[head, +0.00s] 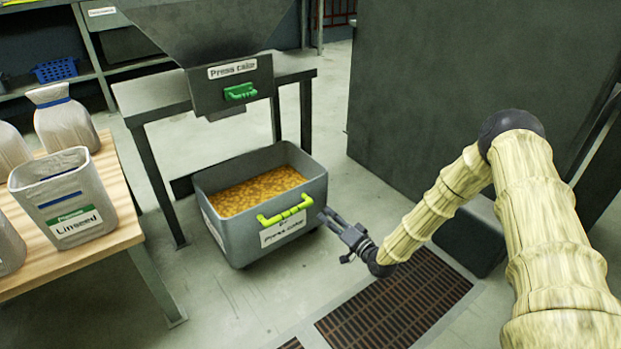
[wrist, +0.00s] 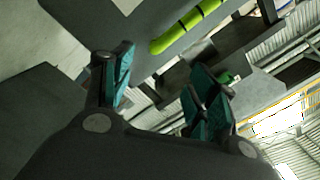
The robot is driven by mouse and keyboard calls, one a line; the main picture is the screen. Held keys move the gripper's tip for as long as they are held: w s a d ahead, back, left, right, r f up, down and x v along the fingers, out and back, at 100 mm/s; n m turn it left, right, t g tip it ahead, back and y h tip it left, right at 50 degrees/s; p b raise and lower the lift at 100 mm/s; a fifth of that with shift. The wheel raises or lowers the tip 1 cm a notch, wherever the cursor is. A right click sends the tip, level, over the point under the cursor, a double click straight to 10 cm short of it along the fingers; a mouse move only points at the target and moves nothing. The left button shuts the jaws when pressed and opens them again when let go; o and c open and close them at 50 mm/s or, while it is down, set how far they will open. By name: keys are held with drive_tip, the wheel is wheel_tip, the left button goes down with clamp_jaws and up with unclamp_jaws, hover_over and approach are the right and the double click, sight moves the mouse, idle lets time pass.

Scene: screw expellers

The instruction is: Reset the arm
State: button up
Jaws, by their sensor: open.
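My arm reaches in from the right of the head view, with a pale, ringed covering. My gripper (head: 338,226) is open and empty, at the right front corner of a grey wheeled bin (head: 228,242). It is close to the bin's yellow-green handle (head: 285,210) but looks apart from it. In the wrist view my gripper's teal-padded fingers (wrist: 160,92) are spread with nothing between them. The handle (wrist: 185,28) shows beyond them.
The bin holds orange-brown press cake (head: 255,190) and stands under a grey hopper (head: 225,75) on a metal table. A wooden table (head: 118,215) with a Linseed sack (head: 75,200) is at left. A large dark cabinet (head: 440,90) stands behind my arm. A floor grate (head: 400,300) lies below.

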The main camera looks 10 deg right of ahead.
drive_tip(key=shift+s+a, duration=0.1)
drive_tip(key=s+a+f+n+g+h+p, duration=0.1)
drive_tip(key=s+a+f+g, duration=0.2)
drive_tip(key=s, duration=0.4)
drive_tip(key=s+a+f+n+g+h+p, duration=0.1)
drive_tip(key=s+a+f+g, duration=0.15)
drive_tip(key=s+f, duration=0.4)
drive_tip(key=s+a+f+n+g+h, duration=0.1)
drive_tip(key=s+a+f+g, duration=0.15)
drive_tip(key=s, duration=0.65)
drive_tip(key=s+d+r+n+g+h+p, duration=0.15)
drive_tip(key=s+d+g, duration=0.25)
drive_tip(key=s, duration=0.9)
drive_tip(key=s+d+n+g+h+p, duration=0.1)
drive_tip(key=s+d+g+h, duration=0.25)
drive_tip(key=s, duration=1.05)
wheel_tip(320, 180, up, 38)
drive_tip(key=p, duration=3.7)
drive_tip(key=shift+s+r+g+p, duration=0.2)
drive_tip(key=shift+s+g+p, duration=0.05)
drive_tip(key=shift+g+p, duration=0.15)
